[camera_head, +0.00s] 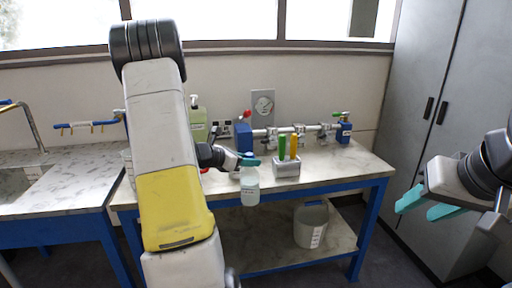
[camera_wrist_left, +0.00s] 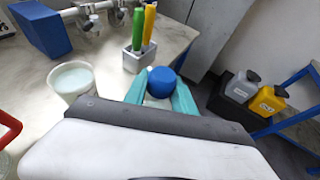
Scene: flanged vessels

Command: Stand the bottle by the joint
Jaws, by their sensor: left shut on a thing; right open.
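My left gripper (camera_head: 249,162) is shut on the bottle (camera_head: 250,190), a pale translucent one with a label and a blue cap. The bottle hangs upright at the bench's front edge. In the left wrist view the blue cap (camera_wrist_left: 162,82) sits between the teal fingers; the bottle's body is mostly hidden. The joint is on the flanged pipe line (camera_head: 308,130) at the back of the bench, between two blue supports. My right gripper (camera_head: 425,204) is open and empty at the right, away from the bench.
A grey holder (camera_head: 286,167) with green and yellow tools stands right of the bottle. A white cup (camera_wrist_left: 72,80) of pale liquid stands nearby. The bench top (camera_head: 345,168) is clear right of the holder.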

